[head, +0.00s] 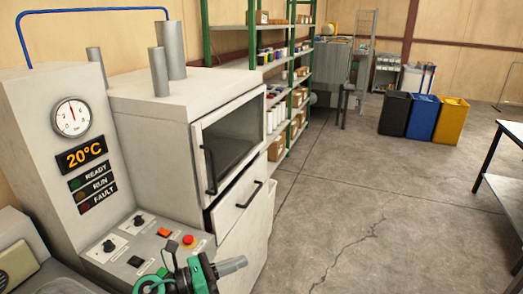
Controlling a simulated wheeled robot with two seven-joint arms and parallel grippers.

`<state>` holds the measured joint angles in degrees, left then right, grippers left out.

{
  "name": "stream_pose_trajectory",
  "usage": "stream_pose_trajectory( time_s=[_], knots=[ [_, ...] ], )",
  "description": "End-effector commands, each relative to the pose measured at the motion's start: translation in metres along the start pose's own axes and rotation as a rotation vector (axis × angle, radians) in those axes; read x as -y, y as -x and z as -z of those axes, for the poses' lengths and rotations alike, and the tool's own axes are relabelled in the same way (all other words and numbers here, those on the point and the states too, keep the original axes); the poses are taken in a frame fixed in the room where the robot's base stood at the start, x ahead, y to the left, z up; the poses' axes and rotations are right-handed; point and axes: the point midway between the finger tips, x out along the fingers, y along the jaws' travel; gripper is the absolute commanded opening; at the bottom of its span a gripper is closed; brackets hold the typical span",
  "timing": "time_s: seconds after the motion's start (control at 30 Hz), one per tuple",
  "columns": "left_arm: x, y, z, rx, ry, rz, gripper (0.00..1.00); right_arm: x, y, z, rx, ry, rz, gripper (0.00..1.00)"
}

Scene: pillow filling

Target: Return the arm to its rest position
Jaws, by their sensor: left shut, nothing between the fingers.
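My left gripper (198,268), green, black and grey, shows at the bottom edge. It is shut and empty. It appears in front of the lower edge of the sloped control panel (148,243) of a white machine (160,105); I cannot tell how far apart they are. Much of the left arm is cut off by the frame. My right gripper is not in view.
The machine has a windowed door (228,137) and a lower panel (240,208) that looks tilted slightly open. A green-framed shelf (306,75) stands behind. Black, blue and yellow bins (422,117) stand far right. A table (505,180) is at right. The middle floor is clear.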

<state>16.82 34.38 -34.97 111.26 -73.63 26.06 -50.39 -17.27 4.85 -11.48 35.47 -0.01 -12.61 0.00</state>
Motion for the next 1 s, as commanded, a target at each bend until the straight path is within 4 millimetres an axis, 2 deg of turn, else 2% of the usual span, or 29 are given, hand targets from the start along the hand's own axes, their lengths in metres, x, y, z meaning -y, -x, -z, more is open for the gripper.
stream_pose_trajectory(
  time_s=[0.07,0.2,0.27,0.37,0.47,0.57,0.67,0.8,0.9,1.0],
  knots=[
    [0.004,0.003,-0.017,0.156,0.185,-0.067,0.0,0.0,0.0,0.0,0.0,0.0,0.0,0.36],
    [-0.007,0.023,-0.039,0.42,0.531,-0.203,0.0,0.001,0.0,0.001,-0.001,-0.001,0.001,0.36],
    [-0.014,0.037,-0.042,0.527,0.685,-0.266,0.0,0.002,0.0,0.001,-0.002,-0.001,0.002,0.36],
    [-0.028,0.065,-0.036,0.695,0.941,-0.378,0.0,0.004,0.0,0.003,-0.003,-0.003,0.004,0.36],
    [-0.039,0.096,-0.018,0.855,1.199,-0.497,0.0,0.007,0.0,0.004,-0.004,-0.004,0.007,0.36],
    [-0.043,0.129,0.011,1.004,1.451,-0.63,0.0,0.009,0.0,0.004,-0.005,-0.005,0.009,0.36],
    [-0.038,0.161,0.048,1.145,1.696,-0.776,0.0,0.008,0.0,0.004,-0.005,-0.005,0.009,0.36],
    [-0.012,0.201,0.106,1.321,2.011,-1.008,0.0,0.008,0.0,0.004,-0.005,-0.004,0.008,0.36],
    [0.014,0.222,0.139,1.416,2.185,-1.168,0.0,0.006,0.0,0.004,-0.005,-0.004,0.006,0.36],
    [0.041,0.238,0.164,1.483,2.314,-1.311,0.0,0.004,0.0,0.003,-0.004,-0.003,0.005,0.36]
  ],
)
